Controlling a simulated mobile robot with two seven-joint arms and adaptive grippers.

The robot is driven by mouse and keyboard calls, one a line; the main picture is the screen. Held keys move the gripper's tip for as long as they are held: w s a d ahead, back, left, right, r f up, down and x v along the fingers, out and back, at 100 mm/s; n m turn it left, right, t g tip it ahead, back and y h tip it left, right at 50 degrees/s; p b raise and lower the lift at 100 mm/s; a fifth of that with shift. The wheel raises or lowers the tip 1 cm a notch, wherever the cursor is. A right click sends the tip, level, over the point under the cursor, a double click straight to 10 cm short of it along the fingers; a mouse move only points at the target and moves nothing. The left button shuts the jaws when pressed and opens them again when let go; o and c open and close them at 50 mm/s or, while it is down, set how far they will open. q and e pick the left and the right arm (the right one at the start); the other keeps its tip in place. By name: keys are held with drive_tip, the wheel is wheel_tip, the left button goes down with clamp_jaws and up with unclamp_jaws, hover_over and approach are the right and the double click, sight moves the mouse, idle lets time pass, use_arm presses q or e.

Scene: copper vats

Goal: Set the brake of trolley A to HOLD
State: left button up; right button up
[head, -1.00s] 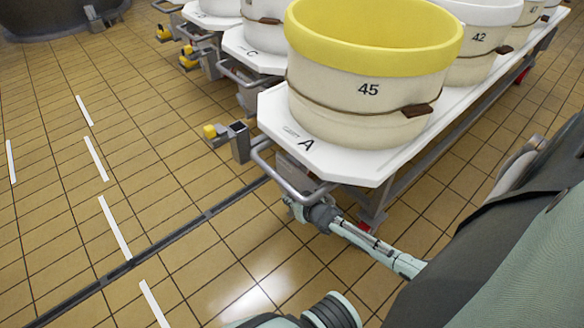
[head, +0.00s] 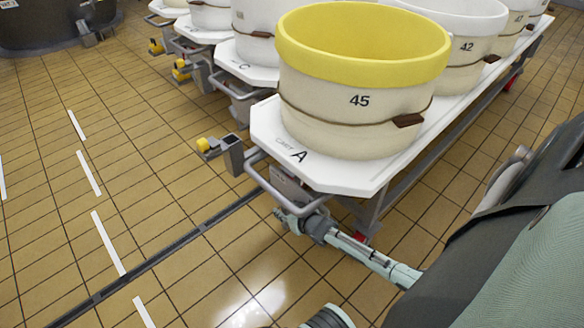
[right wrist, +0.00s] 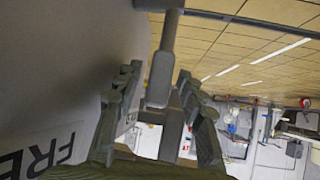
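Trolley A (head: 265,128) has a white top marked "A" and carries a cream tub with a yellow rim, marked 45 (head: 350,125). My right gripper (head: 284,215) is low at its near end, beside the grey tubular handle (head: 262,178). In the right wrist view, a grey lever with a flat pad (right wrist: 160,78) lies between the fingers of my right gripper (right wrist: 157,95). The fingers are open, with a gap on each side of the pad. A pale plate (right wrist: 50,148) at the left shows the letters "FRE"; the rest is cut off. My left gripper is not visible.
More trolleys with cream tubs, one marked C (head: 245,68), stand behind trolley A. A grey post with a yellow knob (head: 203,145) juts out left of the handle. A dark floor channel (head: 150,258) runs below it. The tiled floor at left is clear.

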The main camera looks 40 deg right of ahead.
drive_tip(key=shift+s+r, duration=0.2)
drive_tip(key=shift+s, duration=0.2)
drive_tip(key=s+a, duration=0.1)
drive_tip(key=s, duration=1.1)
drive_tip(key=shift+a, duration=0.2)
drive_tip(key=shift+r, duration=0.1)
